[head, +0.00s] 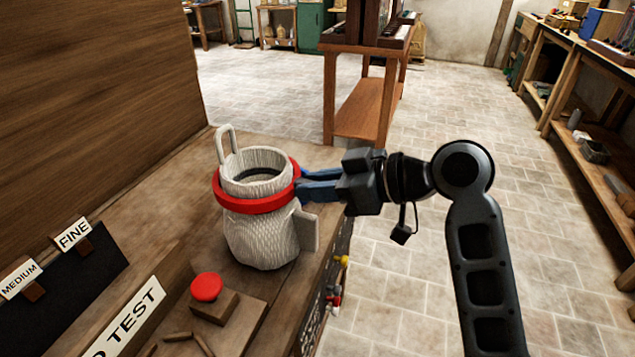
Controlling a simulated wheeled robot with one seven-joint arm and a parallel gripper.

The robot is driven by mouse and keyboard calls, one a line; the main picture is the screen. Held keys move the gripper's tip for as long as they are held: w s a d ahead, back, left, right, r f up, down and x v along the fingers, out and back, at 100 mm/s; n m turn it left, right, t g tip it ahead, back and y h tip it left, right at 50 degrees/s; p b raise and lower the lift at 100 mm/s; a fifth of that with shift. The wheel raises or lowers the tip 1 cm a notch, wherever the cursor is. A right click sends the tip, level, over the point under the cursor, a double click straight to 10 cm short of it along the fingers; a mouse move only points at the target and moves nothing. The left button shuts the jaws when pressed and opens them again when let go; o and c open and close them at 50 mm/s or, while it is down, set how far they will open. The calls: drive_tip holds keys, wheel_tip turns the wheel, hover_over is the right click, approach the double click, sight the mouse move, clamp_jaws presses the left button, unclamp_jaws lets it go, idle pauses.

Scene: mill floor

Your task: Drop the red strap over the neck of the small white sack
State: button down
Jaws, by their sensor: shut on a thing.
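The small white sack (262,238) stands upright on the wooden bench in the head view, with its open neck at the top and a loop handle at its back left. The red strap (250,206) is a stiff ring that appears around the sack's neck, just below the rim. My gripper (299,184) comes in from the right with blue fingers and is shut on the strap's right side. Whether the strap touches the sack is not clear, and its far side is partly hidden behind the neck.
A red button (207,287) on a wooden block stands in front of the sack. Signs reading MEDIUM (20,279) and FINE (74,233) stand at the left. A tall wooden panel (95,95) rises behind the bench at the left. Open tiled floor lies right of the bench.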

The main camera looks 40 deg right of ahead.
drive_tip(key=shift+f+b, duration=0.7)
drive_tip(key=shift+f, duration=0.4)
drive_tip(key=c, duration=0.9)
unclamp_jaws()
drive_tip(key=v, duration=0.7)
drive_tip(key=shift+s+d, duration=0.25)
drive_tip(key=shift+s, duration=0.05)
